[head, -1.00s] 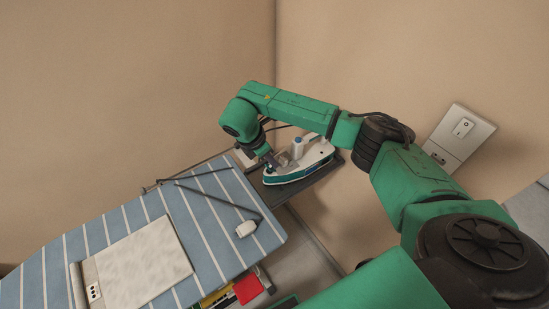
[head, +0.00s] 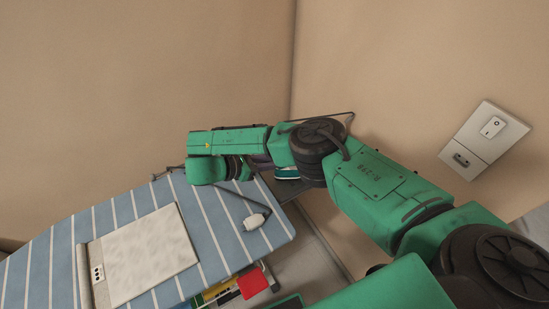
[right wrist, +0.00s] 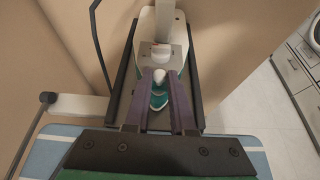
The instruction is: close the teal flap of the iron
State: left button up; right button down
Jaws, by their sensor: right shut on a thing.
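The iron (right wrist: 160,15) has a white body and teal parts. In the right wrist view it stands on a dark tray (right wrist: 123,72), with a white knob (right wrist: 161,50) on top. In the head view my right arm hides most of the iron, leaving a teal edge (head: 287,174). My right gripper (right wrist: 162,73) is at the iron, its two dark fingers close about a small pale part. Teal surface (right wrist: 159,100) shows between the fingers. I cannot tell whether this is the flap, nor how far the flap is open. My left gripper is not in view.
The striped ironing board (head: 60,249) carries a pale panel (head: 150,256) and a cord with a white plug (head: 254,221). A wall switch (head: 492,127) is at the right. A red item (head: 252,284) hangs below the board. Walls stand close behind the iron.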

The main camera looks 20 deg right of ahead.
jog(key=shift+s+a+f, duration=0.1)
jog(key=shift+f, duration=0.1)
dwell(0.3)
jog(key=c, duration=0.8)
grip_release()
jog(key=shift+o, duration=0.2)
jog(key=shift+r, duration=0.1)
